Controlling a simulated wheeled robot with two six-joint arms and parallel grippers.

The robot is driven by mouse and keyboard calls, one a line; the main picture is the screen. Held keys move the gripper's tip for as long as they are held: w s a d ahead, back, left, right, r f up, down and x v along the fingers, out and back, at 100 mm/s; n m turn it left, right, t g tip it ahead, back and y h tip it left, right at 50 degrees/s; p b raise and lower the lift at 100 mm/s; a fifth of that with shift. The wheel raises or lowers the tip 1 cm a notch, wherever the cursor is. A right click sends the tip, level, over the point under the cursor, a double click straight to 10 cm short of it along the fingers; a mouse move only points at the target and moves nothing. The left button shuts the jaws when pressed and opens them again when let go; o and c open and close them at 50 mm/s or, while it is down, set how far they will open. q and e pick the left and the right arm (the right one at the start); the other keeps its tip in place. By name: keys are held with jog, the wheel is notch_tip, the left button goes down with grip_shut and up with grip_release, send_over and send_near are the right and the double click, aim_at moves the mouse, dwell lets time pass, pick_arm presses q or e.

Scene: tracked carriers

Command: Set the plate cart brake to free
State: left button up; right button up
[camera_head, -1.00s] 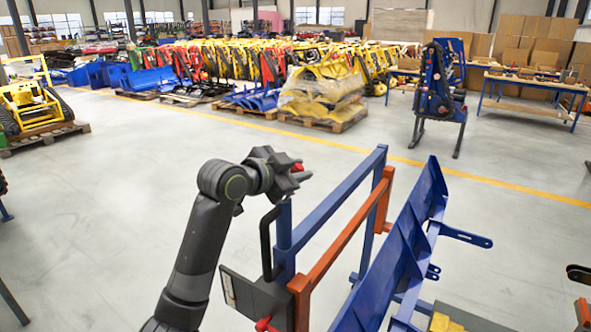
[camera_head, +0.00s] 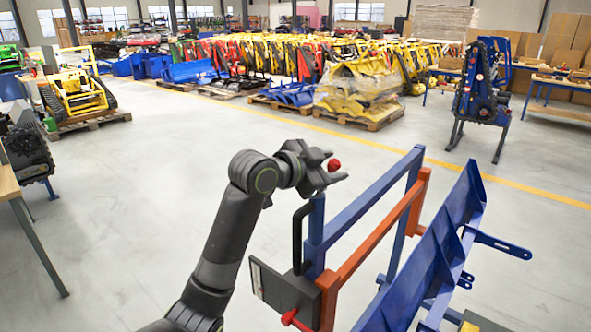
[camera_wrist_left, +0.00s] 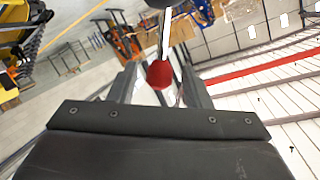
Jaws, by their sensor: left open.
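The plate cart is a blue upright frame (camera_head: 370,203) with an orange bar (camera_head: 375,247) and a black looped handle (camera_head: 298,238) at its near corner. A red ball knob (camera_head: 334,165) shows just above that corner. In the left wrist view the red knob (camera_wrist_left: 159,75) sits on a thin pale rod. My left gripper (camera_head: 331,168) is open, its fingers on either side of the knob. The wrist view shows my left gripper (camera_wrist_left: 163,88) with the knob between its fingers; I cannot tell whether they touch it. My right gripper is not in view.
A second red lever (camera_head: 295,320) sits low on the cart beside a dark panel (camera_head: 283,292). A blue ribbed plate (camera_head: 430,260) stands to the right. A table (camera_head: 15,195) is at the left edge. The floor (camera_head: 130,220) left of my arm is clear.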

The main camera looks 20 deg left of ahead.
pick_arm(q)
jog(key=b+v, duration=0.2)
jog(key=v, duration=1.4)
jog(key=shift+f, duration=0.1)
